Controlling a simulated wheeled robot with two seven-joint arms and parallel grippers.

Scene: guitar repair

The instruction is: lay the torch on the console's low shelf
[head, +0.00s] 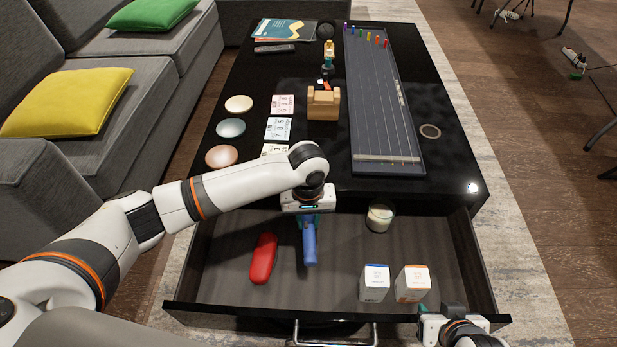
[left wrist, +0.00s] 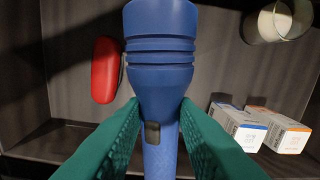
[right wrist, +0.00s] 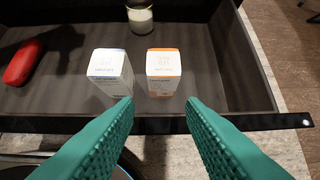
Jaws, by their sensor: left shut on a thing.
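The blue torch (head: 309,243) is in my left gripper (head: 308,222), above the open drawer of the black table. In the left wrist view the torch (left wrist: 161,60) fills the middle, and the green fingers (left wrist: 160,135) are shut on its body beside a dark switch. My right gripper (head: 445,320) is at the drawer's front right edge. In the right wrist view its fingers (right wrist: 160,115) are wide apart with nothing between them. I cannot make out the console's low shelf in these views.
The open drawer (head: 220,270) holds a red case (head: 263,258), a blue-marked box (head: 375,283), an orange-marked box (head: 412,284) and a candle jar (head: 380,217). The tabletop (head: 450,150) carries a stringed board (head: 385,110), a wooden block (head: 323,105) and several discs. A grey sofa (head: 100,90) stands left.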

